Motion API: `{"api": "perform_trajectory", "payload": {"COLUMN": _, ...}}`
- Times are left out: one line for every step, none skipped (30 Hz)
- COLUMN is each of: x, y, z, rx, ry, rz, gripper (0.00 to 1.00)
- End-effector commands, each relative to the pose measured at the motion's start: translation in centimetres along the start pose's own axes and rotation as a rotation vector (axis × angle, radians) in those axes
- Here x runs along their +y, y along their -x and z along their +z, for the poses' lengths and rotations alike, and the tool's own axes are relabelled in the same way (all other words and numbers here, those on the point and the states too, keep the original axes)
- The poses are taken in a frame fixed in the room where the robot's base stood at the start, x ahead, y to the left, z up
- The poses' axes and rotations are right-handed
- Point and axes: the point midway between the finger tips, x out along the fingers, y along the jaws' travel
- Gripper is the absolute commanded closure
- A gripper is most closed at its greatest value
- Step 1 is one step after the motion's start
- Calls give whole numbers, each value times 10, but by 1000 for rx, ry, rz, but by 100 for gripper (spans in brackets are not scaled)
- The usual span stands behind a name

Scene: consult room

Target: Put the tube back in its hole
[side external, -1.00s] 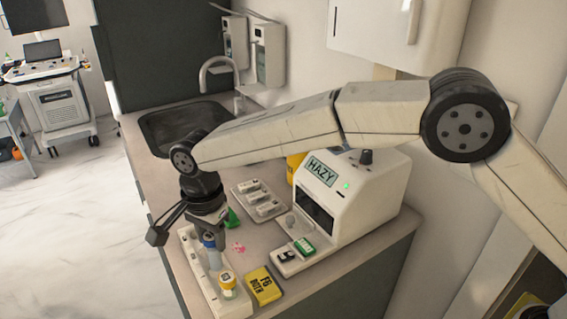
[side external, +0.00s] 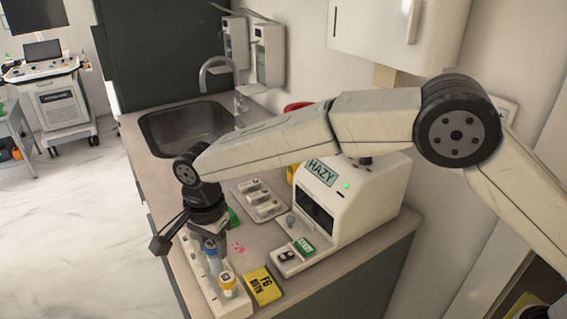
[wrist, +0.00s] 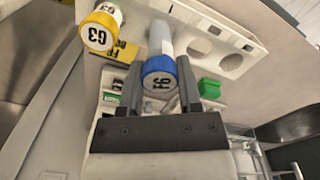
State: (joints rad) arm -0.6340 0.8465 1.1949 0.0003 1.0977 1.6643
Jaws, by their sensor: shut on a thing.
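The cap's label is hard to read. In the side view, my gripper (side external: 212,240) holds the tube over the long white rack (side external: 231,307). In the wrist view, the rack (wrist: 250,46) shows several round empty holes to the right of the tube. I cannot tell whether the tube's lower end is inside a hole. A yellow-capped tube (wrist: 98,33) marked G3 stands in the rack beside it.
A yellow card (side external: 263,287) lies right of the rack. The white HAZY machine (side external: 345,205) and a grey tray of small items (side external: 258,200) stand behind. A sink (side external: 185,128) is at the back of the counter.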

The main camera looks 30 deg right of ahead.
Motion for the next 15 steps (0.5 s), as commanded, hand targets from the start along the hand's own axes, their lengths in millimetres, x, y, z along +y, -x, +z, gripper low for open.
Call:
{"api": "perform_trajectory", "payload": {"x": 0, "y": -2, "z": 0, "rx": 0, "ry": 0, "rz": 1, "gripper": 100}}
{"api": "perform_trajectory", "payload": {"x": 0, "y": -2, "z": 0, "rx": 0, "ry": 0, "rz": 1, "gripper": 100}}
{"api": "perform_trajectory", "payload": {"x": 0, "y": -3, "z": 0, "rx": 0, "ry": 0, "rz": 1, "gripper": 100}}
{"api": "perform_trajectory", "payload": {"x": 0, "y": -4, "z": 0, "rx": 0, "ry": 0, "rz": 1, "gripper": 100}}
{"api": "perform_trajectory", "payload": {"x": 0, "y": -5, "z": 0, "rx": 0, "ry": 0, "rz": 1, "gripper": 100}}
{"api": "perform_trajectory", "payload": {"x": 0, "y": -6, "z": 0, "rx": 0, "ry": 0, "rz": 1, "gripper": 100}}
{"api": "perform_trajectory", "payload": {"x": 0, "y": -6, "z": 0, "rx": 0, "ry": 0, "rz": 1, "gripper": 100}}
{"api": "perform_trajectory", "payload": {"x": 0, "y": -7, "z": 0, "rx": 0, "ry": 0, "rz": 1, "gripper": 100}}
{"api": "perform_trajectory", "payload": {"x": 0, "y": -8, "z": 0, "rx": 0, "ry": 0, "rz": 1, "gripper": 100}}
{"api": "perform_trajectory", "payload": {"x": 0, "y": -9, "z": 0, "rx": 0, "ry": 0, "rz": 1, "gripper": 100}}
{"api": "perform_trajectory", "payload": {"x": 0, "y": -9, "z": 0, "rx": 0, "ry": 0, "rz": 1, "gripper": 100}}
{"api": "perform_trajectory", "payload": {"x": 0, "y": -10, "z": 0, "rx": 0, "ry": 0, "rz": 1, "gripper": 100}}
{"api": "perform_trajectory", "payload": {"x": 0, "y": -11, "z": 0, "rx": 0, "ry": 0, "rz": 1, "gripper": 100}}
{"api": "perform_trajectory", "payload": {"x": 0, "y": -12, "z": 0, "rx": 0, "ry": 0, "rz": 1, "gripper": 100}}
{"api": "perform_trajectory", "payload": {"x": 0, "y": -13, "z": 0, "rx": 0, "ry": 0, "rz": 1, "gripper": 100}}
